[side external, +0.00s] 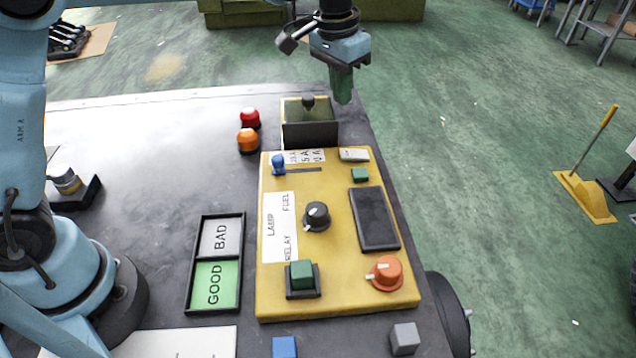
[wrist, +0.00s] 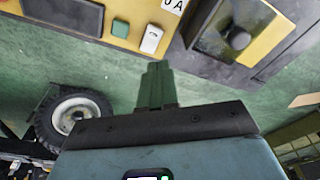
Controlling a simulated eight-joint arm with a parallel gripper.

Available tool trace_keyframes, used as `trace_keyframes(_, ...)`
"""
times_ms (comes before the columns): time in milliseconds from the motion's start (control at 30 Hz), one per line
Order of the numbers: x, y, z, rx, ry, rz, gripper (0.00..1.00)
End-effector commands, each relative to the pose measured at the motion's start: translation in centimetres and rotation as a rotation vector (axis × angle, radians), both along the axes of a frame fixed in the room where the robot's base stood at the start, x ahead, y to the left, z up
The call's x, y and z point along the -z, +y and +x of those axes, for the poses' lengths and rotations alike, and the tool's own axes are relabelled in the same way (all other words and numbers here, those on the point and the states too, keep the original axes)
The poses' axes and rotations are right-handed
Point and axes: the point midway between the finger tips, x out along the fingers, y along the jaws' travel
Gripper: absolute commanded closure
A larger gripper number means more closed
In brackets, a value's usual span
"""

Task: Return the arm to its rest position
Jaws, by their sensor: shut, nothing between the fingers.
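My gripper (side external: 342,86) hangs above the far right edge of the grey table (side external: 160,120), pointing down, with its green fingers shut and nothing between them. In the wrist view the shut fingers (wrist: 157,84) point toward the floor beyond the table edge. The yellow panel (side external: 335,210) lies on the table below and nearer the camera than my gripper. It carries a blue slider, knobs, green buttons and a dark screen. The open-topped box with a black knob (side external: 308,102) stands at its far end, just left of and below my gripper. My gripper touches nothing.
A red button (side external: 250,117) and an orange button (side external: 248,141) stand left of the box. A GOOD/BAD tray (side external: 242,225) lies left of the panel. A blue cube (side external: 284,347) and a grey cube (side external: 404,338) sit at the near edge. The space right of my gripper is open floor.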

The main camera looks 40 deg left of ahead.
Motion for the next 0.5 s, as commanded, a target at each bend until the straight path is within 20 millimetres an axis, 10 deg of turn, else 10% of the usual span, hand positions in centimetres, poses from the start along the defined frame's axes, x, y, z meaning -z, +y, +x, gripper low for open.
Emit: trace_keyframes(500, -2.9, 5.9, -10.4, -0.105, -0.245, -0.037, 1.00)
